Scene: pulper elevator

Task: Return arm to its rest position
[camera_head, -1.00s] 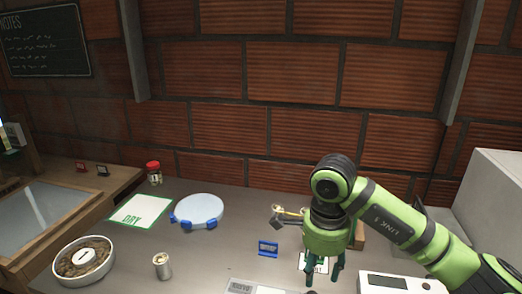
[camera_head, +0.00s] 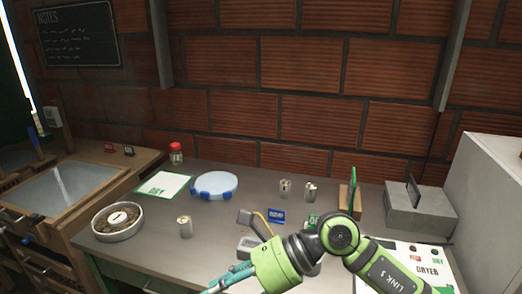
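My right arm, green with dark joints, comes in from the lower right. Its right gripper (camera_head: 228,280) points to the lower left, over the front part of the grey bench (camera_head: 215,225). The teal fingers are partly cut off by the bottom edge, so I cannot tell whether they are open or shut. No object shows in the visible part of the fingers. My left gripper is not in view.
A bowl of brown contents (camera_head: 118,222), small cup (camera_head: 185,227), DRY sheet (camera_head: 163,186), blue-handled round dish (camera_head: 214,186) and red-lidded jar (camera_head: 176,153) occupy the left. Two cups (camera_head: 310,192) stand behind the arm. A DRYER panel (camera_head: 425,268) and grey box (camera_head: 420,212) are right.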

